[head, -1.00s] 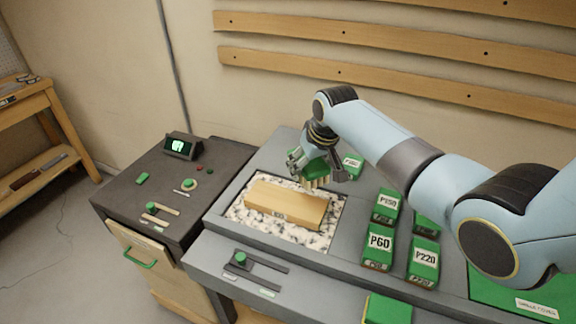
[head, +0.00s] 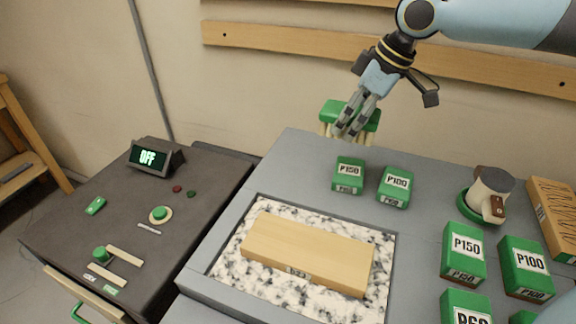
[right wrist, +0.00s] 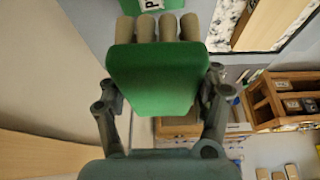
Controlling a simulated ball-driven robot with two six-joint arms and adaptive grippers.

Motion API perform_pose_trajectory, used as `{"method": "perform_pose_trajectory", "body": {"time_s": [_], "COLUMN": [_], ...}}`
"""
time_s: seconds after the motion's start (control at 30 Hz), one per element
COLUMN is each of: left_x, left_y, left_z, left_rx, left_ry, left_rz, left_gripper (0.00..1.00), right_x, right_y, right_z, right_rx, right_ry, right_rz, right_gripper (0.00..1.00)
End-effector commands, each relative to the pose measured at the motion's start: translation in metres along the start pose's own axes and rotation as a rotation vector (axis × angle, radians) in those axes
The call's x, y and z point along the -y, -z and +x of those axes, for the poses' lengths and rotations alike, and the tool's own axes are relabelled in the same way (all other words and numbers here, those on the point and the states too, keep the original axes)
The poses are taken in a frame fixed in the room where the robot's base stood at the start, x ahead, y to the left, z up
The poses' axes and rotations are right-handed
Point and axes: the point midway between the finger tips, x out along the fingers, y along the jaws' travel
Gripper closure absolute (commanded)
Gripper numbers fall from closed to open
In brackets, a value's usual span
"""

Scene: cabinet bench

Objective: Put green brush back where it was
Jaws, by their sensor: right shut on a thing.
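The green brush (head: 348,112) has a green block top and pale bristle tufts below. My right gripper (head: 346,128) is shut on it, at the back edge of the grey bench top near the wall. In the right wrist view the brush's green block (right wrist: 155,75) sits between the two fingers, with thick tufts showing beyond it. The fingers partly cover the brush in the head view. Whether the tufts touch anything is unclear. My left gripper is not in view.
A wooden board (head: 305,255) lies in the speckled bed (head: 235,268). Green blocks labelled P150 (head: 348,175) and P100 (head: 396,187) stand near the brush. More labelled green blocks (head: 463,252) and a sander-like tool (head: 487,195) are at right. A dark cabinet (head: 75,225) with an OFF display (head: 148,157) is at left.

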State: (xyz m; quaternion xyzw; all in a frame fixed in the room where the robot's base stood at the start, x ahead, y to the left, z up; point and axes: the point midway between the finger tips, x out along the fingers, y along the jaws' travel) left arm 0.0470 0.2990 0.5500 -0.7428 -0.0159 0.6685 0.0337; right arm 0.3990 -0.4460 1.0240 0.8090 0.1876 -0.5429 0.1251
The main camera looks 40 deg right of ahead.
Motion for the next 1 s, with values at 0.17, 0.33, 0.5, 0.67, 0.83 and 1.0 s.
{"method": "perform_pose_trajectory", "body": {"time_s": [0.17, 0.33, 0.5, 0.67, 0.83, 1.0], "left_x": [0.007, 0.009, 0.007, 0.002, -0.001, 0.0], "left_y": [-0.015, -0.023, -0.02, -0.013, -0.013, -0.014], "left_z": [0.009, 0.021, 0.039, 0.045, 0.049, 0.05], "left_rx": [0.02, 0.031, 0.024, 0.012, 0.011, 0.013], "left_ry": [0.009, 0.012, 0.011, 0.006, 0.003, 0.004], "left_rz": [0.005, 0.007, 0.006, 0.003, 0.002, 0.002], "left_gripper": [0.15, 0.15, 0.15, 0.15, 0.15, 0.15], "right_x": [-0.003, -0.004, -0.005, -0.007, -0.009, -0.011], "right_y": [-0.023, -0.022, -0.003, 0.017, 0.04, 0.053], "right_z": [0.011, 0.024, 0.048, 0.071, 0.101, 0.12], "right_rx": [0.003, -0.011, -0.017, -0.015, -0.011, -0.005], "right_ry": [0.004, 0.003, 0.005, 0.006, 0.008, 0.005], "right_rz": [-0.015, -0.009, -0.006, -0.005, -0.009, -0.011], "right_gripper": [0.67, 0.67, 0.67, 0.67, 0.67, 0.67]}}
